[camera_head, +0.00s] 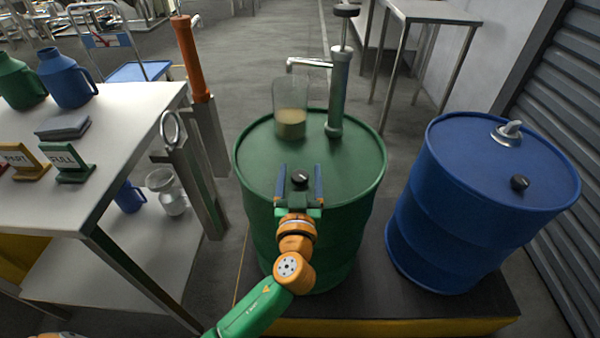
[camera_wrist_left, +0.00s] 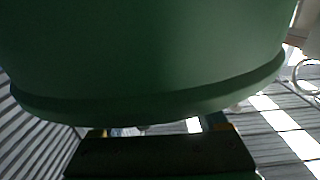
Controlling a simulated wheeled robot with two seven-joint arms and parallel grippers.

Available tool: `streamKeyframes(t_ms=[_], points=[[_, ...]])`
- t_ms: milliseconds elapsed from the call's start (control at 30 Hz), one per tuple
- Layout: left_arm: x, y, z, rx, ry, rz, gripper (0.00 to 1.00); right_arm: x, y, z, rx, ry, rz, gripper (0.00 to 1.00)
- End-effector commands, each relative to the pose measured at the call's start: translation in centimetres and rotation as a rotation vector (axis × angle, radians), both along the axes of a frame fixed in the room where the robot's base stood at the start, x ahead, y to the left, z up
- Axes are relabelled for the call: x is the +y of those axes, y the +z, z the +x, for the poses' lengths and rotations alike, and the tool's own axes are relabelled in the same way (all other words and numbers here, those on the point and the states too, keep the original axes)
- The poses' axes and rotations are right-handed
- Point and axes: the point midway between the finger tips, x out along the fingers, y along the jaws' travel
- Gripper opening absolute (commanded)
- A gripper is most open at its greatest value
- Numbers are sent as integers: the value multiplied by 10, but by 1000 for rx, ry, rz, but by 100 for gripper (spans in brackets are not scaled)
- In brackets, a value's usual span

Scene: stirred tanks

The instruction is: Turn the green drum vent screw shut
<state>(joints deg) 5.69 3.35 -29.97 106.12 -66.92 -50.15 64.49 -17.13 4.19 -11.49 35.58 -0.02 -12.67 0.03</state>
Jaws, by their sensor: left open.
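The green drum (camera_head: 345,180) stands upright in the middle of the head view. Its vent screw is a small black knob (camera_head: 300,178) on the near part of the lid. My left gripper (camera_head: 300,168) comes over the near rim with its jaws apart. One finger shows on each side of the knob, and neither is seen touching it. I cannot tell how high the fingers are above the lid. In the left wrist view the green drum (camera_wrist_left: 150,50) fills the top, and the knob cannot be made out. My right gripper is not in view.
A hand pump (camera_head: 339,95) and a clear beaker with yellowish liquid (camera_head: 291,115) stand on the drum's far half. A blue drum (camera_head: 480,200) is at right on the same dark platform (camera_head: 390,300). A white table (camera_head: 110,130) with jugs and signs is at left.

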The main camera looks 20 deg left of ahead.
Motion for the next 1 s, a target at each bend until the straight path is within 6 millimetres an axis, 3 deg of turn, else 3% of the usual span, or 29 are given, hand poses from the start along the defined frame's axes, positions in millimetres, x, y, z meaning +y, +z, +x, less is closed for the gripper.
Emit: streamKeyframes(t_ms=[67, 333, 667, 1000], points=[[0, 0, 0, 0, 0, 0, 73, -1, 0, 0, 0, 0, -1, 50], [0, 0, 0, 0, 0, 0, 0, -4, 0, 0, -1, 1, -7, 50], [1, 0, -1, 0, -44, 0, 0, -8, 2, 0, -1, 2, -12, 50], [1, 3, -1, 1, -286, 2, 0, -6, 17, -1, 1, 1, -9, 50]])
